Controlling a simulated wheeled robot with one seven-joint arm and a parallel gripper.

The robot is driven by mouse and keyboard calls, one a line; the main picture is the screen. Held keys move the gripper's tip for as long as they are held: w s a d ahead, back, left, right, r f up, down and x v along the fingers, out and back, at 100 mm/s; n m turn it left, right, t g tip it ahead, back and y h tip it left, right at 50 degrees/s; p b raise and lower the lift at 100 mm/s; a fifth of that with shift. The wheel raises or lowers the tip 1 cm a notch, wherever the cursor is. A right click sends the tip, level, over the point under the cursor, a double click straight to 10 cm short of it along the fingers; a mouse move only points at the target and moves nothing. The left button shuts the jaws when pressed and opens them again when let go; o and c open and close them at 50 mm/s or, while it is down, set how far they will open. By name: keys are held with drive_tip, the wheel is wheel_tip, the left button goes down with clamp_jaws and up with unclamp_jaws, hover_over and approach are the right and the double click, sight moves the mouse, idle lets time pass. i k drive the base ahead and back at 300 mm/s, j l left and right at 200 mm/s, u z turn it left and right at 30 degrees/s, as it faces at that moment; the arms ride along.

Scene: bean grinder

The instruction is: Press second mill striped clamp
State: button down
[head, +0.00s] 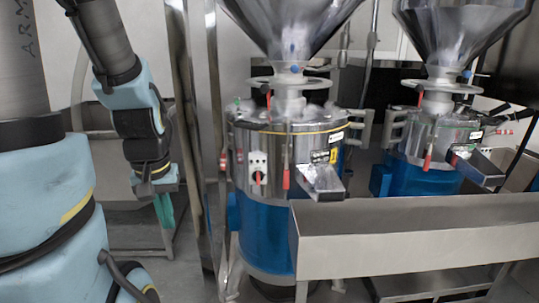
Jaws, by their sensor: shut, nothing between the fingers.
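The second mill (430,138) stands at the right, a steel drum on a blue base under a large funnel. A small red and white piece (503,132) sticks out on its right side and may be the striped clamp; it is too small to be sure. Red-handled levers (428,158) hang on its front. My gripper (166,212) points down at the left, with narrow teal fingers. It is shut and empty, left of the first mill (288,150) and far from the second mill.
The first mill stands between my gripper and the second mill. A long steel trough (420,236) runs across the front right, before both mills. An upright steel post (213,100) stands just right of my arm. A steel frame is behind my gripper.

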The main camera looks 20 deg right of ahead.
sight(501, 133)
drive_tip(key=k+l, duration=0.1)
drive_tip(key=l, duration=0.3)
drive_tip(key=l+u, duration=0.1)
drive_tip(key=l, duration=0.3)
drive_tip(key=k+l, duration=0.15)
drive_tip(key=l, duration=0.25)
drive_tip(key=k+l, duration=0.1)
drive_tip(key=l, duration=0.3)
drive_tip(key=k+l+u, duration=0.1)
drive_tip(key=l, duration=0.3)
drive_tip(key=k+l, duration=0.1)
drive_tip(key=l, duration=0.3)
drive_tip(key=k+l+u, duration=0.1)
drive_tip(key=l, duration=0.25)
drive_tip(key=k+l, duration=0.1)
drive_tip(key=l, duration=1.1)
drive_tip(key=k+l+u, duration=0.1)
drive_tip(key=l, duration=0.5)
drive_tip(key=k+l, duration=0.15)
drive_tip(key=l, duration=0.45)
